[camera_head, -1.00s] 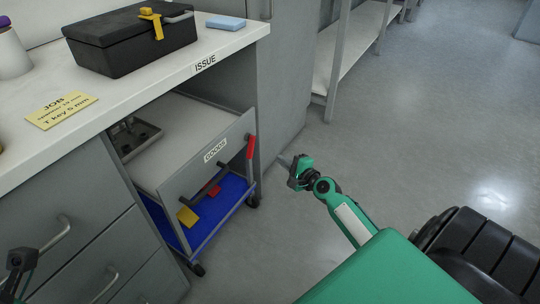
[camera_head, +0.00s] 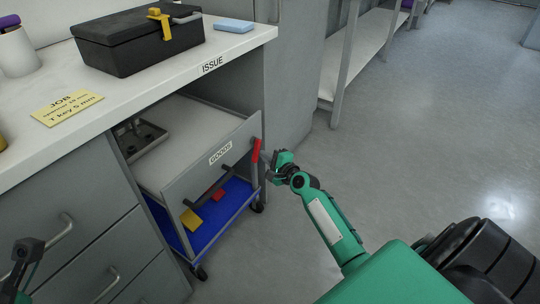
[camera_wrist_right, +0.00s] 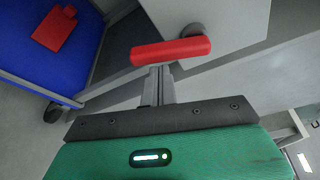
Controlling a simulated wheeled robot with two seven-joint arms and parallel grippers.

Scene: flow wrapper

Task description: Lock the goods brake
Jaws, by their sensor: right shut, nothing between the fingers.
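The GOODS drawer (camera_head: 205,185) hangs open under the counter. A red lever (camera_head: 256,150) stands nearly upright at the right end of its front. In the right wrist view the red lever (camera_wrist_right: 171,51) lies across the picture on a dark round pivot. My right gripper (camera_head: 267,169) is just right of and below the lever. In the wrist view the right gripper's shut fingers (camera_wrist_right: 158,72) end right at the lever's edge with nothing between them. I cannot tell whether they touch. My left gripper (camera_head: 26,262) is partly in view at the lower left; its jaws are unclear.
A blue-bottomed trolley (camera_head: 217,215) on castors sits under the drawer, with a yellow item (camera_head: 191,220) and a red item (camera_head: 218,195). The counter (camera_head: 155,83) carries a black toolbox (camera_head: 135,42). The floor right of the cabinet is open.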

